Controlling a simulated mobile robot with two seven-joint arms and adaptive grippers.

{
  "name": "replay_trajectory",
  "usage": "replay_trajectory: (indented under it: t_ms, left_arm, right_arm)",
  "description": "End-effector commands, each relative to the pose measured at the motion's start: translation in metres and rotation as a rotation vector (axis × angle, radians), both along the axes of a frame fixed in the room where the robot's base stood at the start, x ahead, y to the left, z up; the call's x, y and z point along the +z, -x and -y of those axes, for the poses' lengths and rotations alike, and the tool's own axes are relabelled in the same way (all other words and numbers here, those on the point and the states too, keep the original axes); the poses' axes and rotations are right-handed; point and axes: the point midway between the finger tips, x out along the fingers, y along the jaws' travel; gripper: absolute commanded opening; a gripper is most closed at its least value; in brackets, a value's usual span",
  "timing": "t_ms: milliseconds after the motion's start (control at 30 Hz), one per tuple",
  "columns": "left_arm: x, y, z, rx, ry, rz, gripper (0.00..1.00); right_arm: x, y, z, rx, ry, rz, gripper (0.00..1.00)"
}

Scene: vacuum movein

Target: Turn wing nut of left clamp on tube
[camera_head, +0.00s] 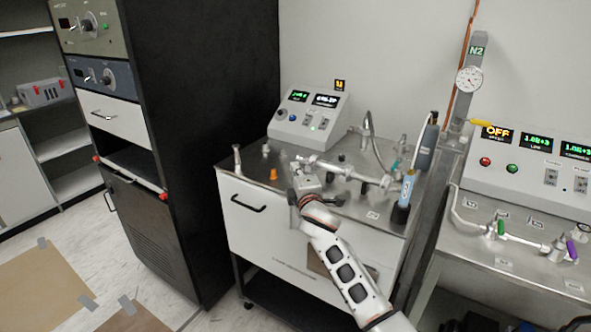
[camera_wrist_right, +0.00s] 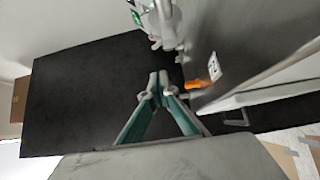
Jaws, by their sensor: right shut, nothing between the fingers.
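A silver tube (camera_head: 345,172) runs across the steel top of the white cart in the head view. Its left end is close to my right gripper (camera_head: 299,170), which partly covers it. In the right wrist view, metal fittings of a clamp or tube end (camera_wrist_right: 163,22) show at the top, with a bit of green. My right gripper (camera_wrist_right: 158,84) is shut and empty, its teal fingers together just below these fittings, with a gap between. I cannot make out the wing nut clearly. My left gripper is not in view.
An orange part (camera_head: 273,174) stands left of my gripper; it also shows in the right wrist view (camera_wrist_right: 197,84). A control box (camera_head: 310,112) sits behind. A black rack (camera_head: 215,120) stands left, and a gauge post (camera_head: 469,80) rises right.

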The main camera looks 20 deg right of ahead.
Motion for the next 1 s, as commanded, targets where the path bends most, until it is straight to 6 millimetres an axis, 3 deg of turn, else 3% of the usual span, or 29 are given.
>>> replay_trajectory:
  t_ms: [400,567,667,767,867,1000]
  left_arm:
    - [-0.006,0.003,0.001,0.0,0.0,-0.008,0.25]
    - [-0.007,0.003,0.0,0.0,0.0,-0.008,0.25]
    - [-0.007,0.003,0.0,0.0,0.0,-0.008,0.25]
    - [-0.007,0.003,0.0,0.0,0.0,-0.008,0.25]
    - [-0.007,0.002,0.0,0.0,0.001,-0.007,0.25]
    - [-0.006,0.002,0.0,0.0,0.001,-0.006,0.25]
  right_arm:
    - [-0.002,0.055,-0.062,0.002,-0.002,-0.001,0.0]
    - [-0.002,0.065,-0.072,0.0,0.0,-0.002,0.0]
    - [-0.012,0.072,-0.072,0.003,-0.021,-0.015,0.0]
    - [-0.045,0.088,-0.067,0.013,-0.09,-0.054,0.0]
    - [-0.097,0.118,-0.059,0.024,-0.213,-0.119,0.0]
    - [-0.173,0.178,-0.047,0.028,-0.435,-0.226,0.0]
